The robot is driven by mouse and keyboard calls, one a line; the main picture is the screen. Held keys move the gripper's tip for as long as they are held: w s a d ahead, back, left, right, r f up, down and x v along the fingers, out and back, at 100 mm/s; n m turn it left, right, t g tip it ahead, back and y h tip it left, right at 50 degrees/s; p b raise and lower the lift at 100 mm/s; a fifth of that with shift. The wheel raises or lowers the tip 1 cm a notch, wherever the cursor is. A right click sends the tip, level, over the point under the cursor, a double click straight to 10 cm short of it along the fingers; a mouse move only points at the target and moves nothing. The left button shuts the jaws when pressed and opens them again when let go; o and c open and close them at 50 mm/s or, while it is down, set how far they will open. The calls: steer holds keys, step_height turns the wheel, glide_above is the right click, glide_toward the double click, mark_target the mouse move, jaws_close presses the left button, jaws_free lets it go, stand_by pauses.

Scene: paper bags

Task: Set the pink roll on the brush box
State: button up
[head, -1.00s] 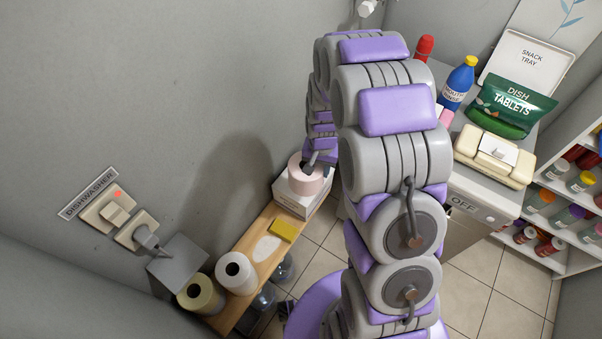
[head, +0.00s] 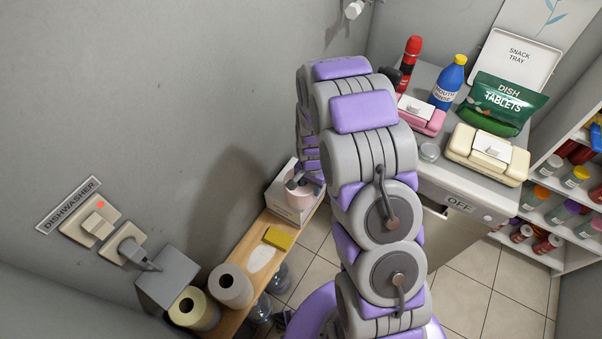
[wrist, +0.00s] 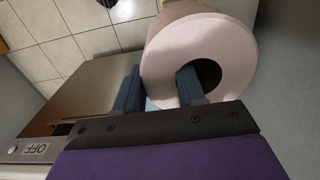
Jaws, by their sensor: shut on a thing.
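The pink roll (head: 300,197) is in my gripper (head: 297,181), at the white brush box (head: 279,204) on the wooden shelf by the wall. In the head view the roll overlaps the box's top; I cannot tell whether it touches it. In the wrist view my gripper (wrist: 160,88) is shut on the wall of the pink roll (wrist: 160,50), one finger in its dark core and the other outside. The brush box is not seen in the wrist view. My arm hides part of the roll's right side.
A grey box (head: 167,278) is on the wall. The dishwasher top (head: 440,176) holds bottles, a green pouch and boxes.

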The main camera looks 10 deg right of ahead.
steer(key=w+f+b, duration=0.1)
steer(key=w, duration=0.2)
steer(key=w+f+b, duration=0.1)
steer(key=w+f, duration=0.1)
steer(key=w, duration=0.1)
steer(key=w+a+f+b, duration=0.1)
steer(key=w, duration=0.2)
steer(key=shift+f, duration=0.25)
steer(key=o, duration=1.1)
steer(key=shift+r, duration=0.1)
